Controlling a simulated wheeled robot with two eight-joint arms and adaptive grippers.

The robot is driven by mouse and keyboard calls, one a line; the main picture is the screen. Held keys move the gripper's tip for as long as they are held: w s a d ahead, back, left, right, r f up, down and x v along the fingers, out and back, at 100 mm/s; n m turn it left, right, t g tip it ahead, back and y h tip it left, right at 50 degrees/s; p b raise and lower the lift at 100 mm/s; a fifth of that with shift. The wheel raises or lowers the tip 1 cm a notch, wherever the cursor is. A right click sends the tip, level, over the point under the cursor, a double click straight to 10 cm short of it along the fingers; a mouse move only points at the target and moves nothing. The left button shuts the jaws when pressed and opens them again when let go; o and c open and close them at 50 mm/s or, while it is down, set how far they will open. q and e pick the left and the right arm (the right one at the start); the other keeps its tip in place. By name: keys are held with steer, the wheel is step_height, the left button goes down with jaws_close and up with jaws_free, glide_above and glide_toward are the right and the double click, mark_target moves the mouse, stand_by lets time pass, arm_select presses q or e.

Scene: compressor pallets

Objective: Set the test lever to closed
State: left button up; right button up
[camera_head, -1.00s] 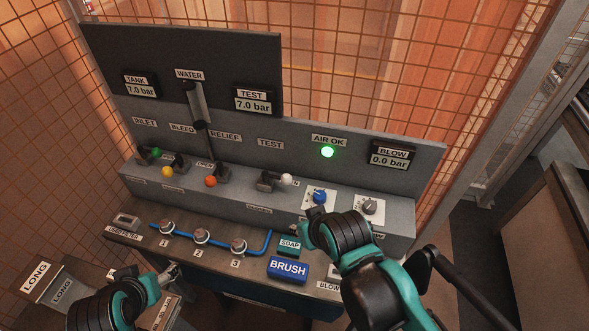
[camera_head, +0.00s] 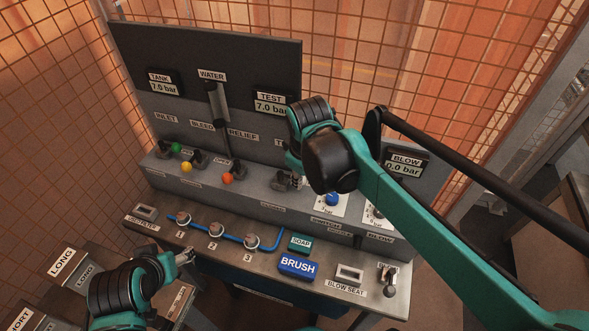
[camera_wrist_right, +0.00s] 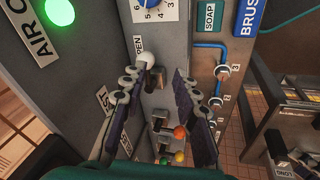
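The test lever (camera_head: 283,182) is a dark handle on the grey panel ledge. In the head view my right gripper (camera_head: 293,164) is over it and hides much of it. In the right wrist view, the lever's white ball knob (camera_wrist_right: 144,58) shows beside an OPEN label (camera_wrist_right: 138,45). There my right gripper (camera_wrist_right: 161,82) is open, with its dark fingers spread apart. The knob appears near the left finger's tip; I cannot tell whether they touch. My left gripper (camera_head: 185,257) is low at the bench's front left, its opening unclear.
Levers with orange (camera_head: 227,179), yellow (camera_head: 186,167) and green (camera_head: 175,147) knobs stand left along the ledge. A blue knob (camera_head: 332,199) is to the right. The bench holds a blue hose, a soap block (camera_head: 300,243) and a brush block (camera_head: 298,266).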

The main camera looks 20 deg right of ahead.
mark_target(291, 178)
steer(key=w+a+n+g, duration=0.1)
steer(key=w+n+g, duration=0.15)
steer(key=w, duration=0.25)
steer(key=shift+n+t, duration=0.35)
steer(key=shift+t, duration=0.1)
steer(key=f, duration=0.2)
steer(key=w+f+b, duration=0.1)
steer(key=f, duration=0.1)
steer(key=f+b, duration=0.1)
steer(key=f, duration=0.1)
steer(key=shift+w+d+f, duration=0.2)
steer(key=shift+d+f, duration=0.05)
steer(key=shift+f, duration=0.15)
jaws_close()
